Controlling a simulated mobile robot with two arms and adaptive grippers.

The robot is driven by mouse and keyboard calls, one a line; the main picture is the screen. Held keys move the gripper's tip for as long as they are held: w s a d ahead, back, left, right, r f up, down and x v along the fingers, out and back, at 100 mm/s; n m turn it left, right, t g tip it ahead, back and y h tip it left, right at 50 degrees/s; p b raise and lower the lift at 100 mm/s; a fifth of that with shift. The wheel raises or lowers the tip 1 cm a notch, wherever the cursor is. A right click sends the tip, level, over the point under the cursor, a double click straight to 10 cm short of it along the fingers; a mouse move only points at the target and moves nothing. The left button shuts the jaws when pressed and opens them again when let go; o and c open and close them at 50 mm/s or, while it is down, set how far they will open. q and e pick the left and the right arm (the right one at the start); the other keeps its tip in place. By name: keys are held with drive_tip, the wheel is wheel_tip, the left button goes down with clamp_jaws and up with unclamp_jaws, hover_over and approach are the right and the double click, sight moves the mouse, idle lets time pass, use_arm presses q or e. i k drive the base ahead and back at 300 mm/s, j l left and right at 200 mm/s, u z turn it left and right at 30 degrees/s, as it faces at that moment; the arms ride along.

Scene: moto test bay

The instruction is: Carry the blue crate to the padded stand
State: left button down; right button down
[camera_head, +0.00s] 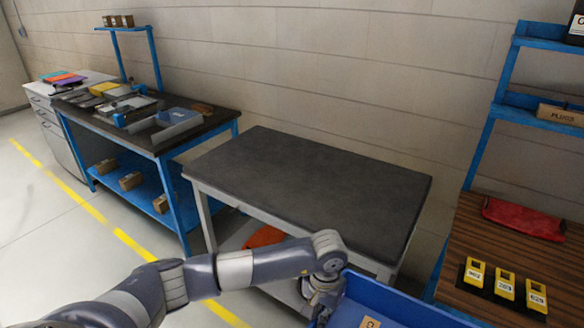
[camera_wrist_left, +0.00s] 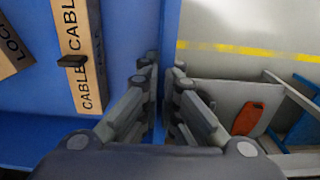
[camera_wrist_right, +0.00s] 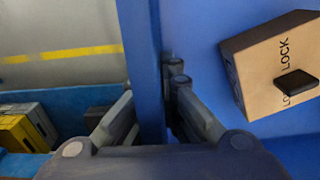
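The blue crate (camera_head: 360,290) is at the bottom of the head view, partly cut off, in front of the stand. My left gripper (camera_head: 322,296) is at its left wall. In the left wrist view my left gripper (camera_wrist_left: 165,72) is shut with a finger on each side of the crate wall. In the right wrist view my right gripper (camera_wrist_right: 160,75) is shut around the opposite crate wall (camera_wrist_right: 148,60); it is out of the head view. Boxes marked CABLE (camera_wrist_left: 85,50) and LOCK (camera_wrist_right: 265,65) lie inside. The padded stand (camera_head: 310,180) has a bare dark grey top.
A workbench (camera_head: 85,118) with trays and tools stands left of the stand. A brown slatted bench (camera_head: 500,245) at right holds yellow devices (camera_head: 505,284) and a red item (camera_head: 522,218), near blue shelving (camera_head: 490,140). An orange item (camera_head: 264,237) lies under the stand's top.

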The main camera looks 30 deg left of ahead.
sight(275, 173)
drive_tip(key=j, duration=3.3)
drive_tip(key=i, duration=0.05)
